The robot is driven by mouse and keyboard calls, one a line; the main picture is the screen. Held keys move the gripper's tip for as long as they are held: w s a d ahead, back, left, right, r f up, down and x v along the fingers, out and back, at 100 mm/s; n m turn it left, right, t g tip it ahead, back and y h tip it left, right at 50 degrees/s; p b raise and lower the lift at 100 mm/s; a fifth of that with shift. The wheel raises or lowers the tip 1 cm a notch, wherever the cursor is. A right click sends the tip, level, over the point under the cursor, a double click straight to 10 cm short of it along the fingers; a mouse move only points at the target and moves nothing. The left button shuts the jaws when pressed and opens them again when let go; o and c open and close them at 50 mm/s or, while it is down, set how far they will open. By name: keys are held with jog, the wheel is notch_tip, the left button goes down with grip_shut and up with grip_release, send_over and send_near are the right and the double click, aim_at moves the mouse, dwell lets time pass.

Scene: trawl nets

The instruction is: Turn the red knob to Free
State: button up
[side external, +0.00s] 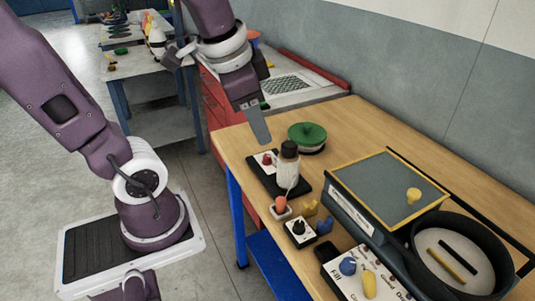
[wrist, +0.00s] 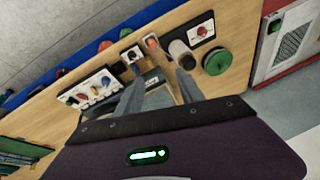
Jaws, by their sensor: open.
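A red knob (side external: 266,158) sits on a white plate on a black base near the table's left end. The knob also shows in the wrist view (wrist: 202,31), at the upper right. Its markings are too small to read, so I cannot tell its setting. My gripper (side external: 260,132) is above the table's left end, higher than the knob and apart from it. In the wrist view my gripper (wrist: 159,77) has its two fingers spread, with nothing held between them. A second, orange-red knob-like part (side external: 280,204) stands on a small box nearer the camera.
A pale bottle with a black top (side external: 288,168) stands on the black base beside the red knob. A green round lid (side external: 307,135) is behind it. A small black-knobbed box (side external: 300,232), a control panel (side external: 350,275), a grey-topped case (side external: 375,190) and a black pan (side external: 455,250) crowd the right.

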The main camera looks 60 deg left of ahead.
jog(key=w+a+f+m+g, duration=0.1)
jog(key=w+a+f+m, duration=0.15)
jog(key=w+a, duration=0.25)
jog(key=m+g+h, duration=0.1)
jog(key=m+g, duration=0.2)
jog(key=m, duration=0.2)
send_over(267, 156)
notch_tip(267, 156, down, 14)
jog(key=shift+w+f, duration=0.1)
jog(key=shift+f, duration=0.1)
jog(key=shift+m, duration=0.25)
notch_tip(267, 156, down, 7)
jog(key=shift+a+f, duration=0.1)
grip_shut()
